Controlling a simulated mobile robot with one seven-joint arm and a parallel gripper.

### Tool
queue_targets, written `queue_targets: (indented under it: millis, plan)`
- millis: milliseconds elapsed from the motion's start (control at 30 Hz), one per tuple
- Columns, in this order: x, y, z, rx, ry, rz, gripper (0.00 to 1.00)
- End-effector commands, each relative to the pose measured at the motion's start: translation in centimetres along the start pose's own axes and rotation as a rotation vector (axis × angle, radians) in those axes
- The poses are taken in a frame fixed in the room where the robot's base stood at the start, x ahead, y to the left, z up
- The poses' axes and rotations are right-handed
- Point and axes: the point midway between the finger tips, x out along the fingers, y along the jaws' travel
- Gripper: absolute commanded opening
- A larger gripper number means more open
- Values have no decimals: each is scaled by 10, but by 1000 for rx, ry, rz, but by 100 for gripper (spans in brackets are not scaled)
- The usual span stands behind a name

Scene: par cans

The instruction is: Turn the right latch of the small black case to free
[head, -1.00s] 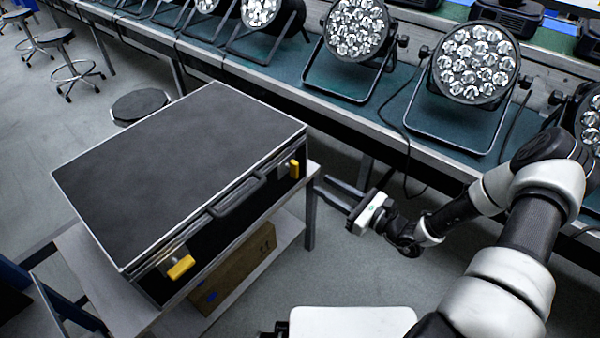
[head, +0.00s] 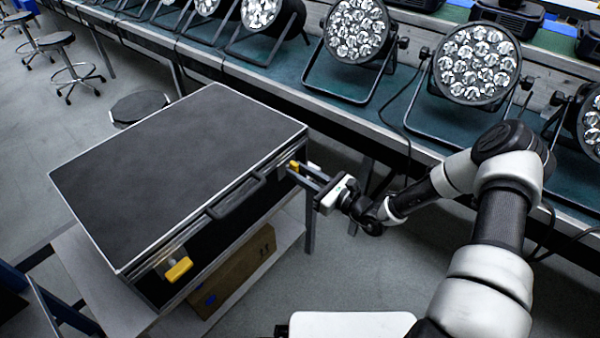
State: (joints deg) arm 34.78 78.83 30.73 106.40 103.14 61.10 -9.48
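The small black case (head: 180,160) lies closed on a small table, with silver edges and a handle (head: 236,197) on its front side. The right latch (head: 294,166) has a yellow tab near the right end of that front side; my gripper partly covers it. The left latch (head: 178,269) is yellow and sits at the near left end, sticking out from the front. My gripper (head: 302,174) has its two dark fingers pointing left at the right latch, with a gap between them. Whether they touch the tab cannot be told.
The table (head: 90,270) under the case has a lower shelf with a cardboard box (head: 235,272). Behind runs a long bench with several par cans (head: 476,64). A stool (head: 138,106) stands behind the case. Open floor (head: 365,275) lies right of the table.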

Motion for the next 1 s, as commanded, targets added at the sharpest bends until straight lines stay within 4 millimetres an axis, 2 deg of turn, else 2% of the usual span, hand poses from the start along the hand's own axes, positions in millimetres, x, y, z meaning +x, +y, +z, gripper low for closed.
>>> queue_targets:
  millis: [33, 100, 133, 567, 1000]
  plan:
    - [0, 0, 0, 0, 0, 0, 13]
    - [0, 0, 0, 0, 0, 0, 1]
    - [0, 0, 0, 0, 0, 0, 0]
    - [0, 1, 1, -73, -1, 0, 0]
    - [0, 3, 1, -432, 0, 1, 0]
